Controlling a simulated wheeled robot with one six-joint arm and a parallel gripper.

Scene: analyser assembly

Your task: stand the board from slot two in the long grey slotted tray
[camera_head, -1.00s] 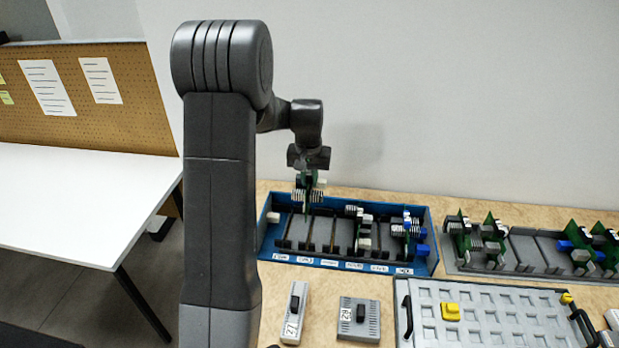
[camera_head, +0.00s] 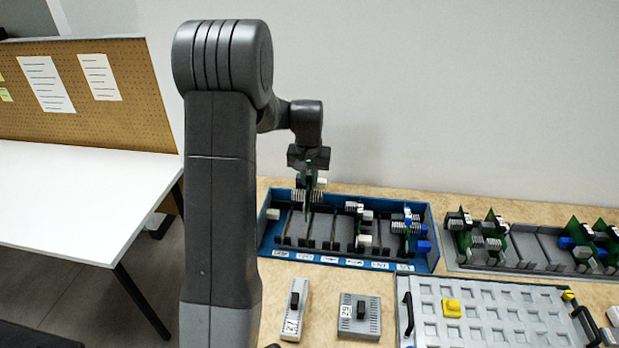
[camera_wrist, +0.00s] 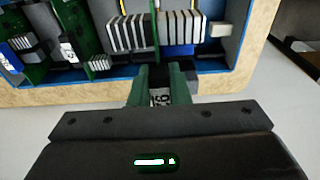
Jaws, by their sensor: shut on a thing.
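My gripper (camera_head: 309,166) is shut on the top of a green board (camera_head: 307,185) with pale grey fins, over the left part of the blue slotted box (camera_head: 432,262). The board is upright, and I cannot tell whether its lower edge is still in a slot. In the wrist view my gripper (camera_wrist: 164,84) has its two fingers around a small labelled part of the board (camera_wrist: 159,97), with fins beyond. The long grey slotted tray (camera_head: 525,248) is at the right, with boards standing at both ends and empty slots between.
Other boards (camera_head: 357,225) stand in the blue box's right half. A grey gridded panel (camera_head: 490,312) with a yellow block (camera_head: 452,308) lies in front of the grey tray. Two small grey modules (camera_head: 295,310) (camera_head: 359,316) lie in front of the blue box. A wall stands behind.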

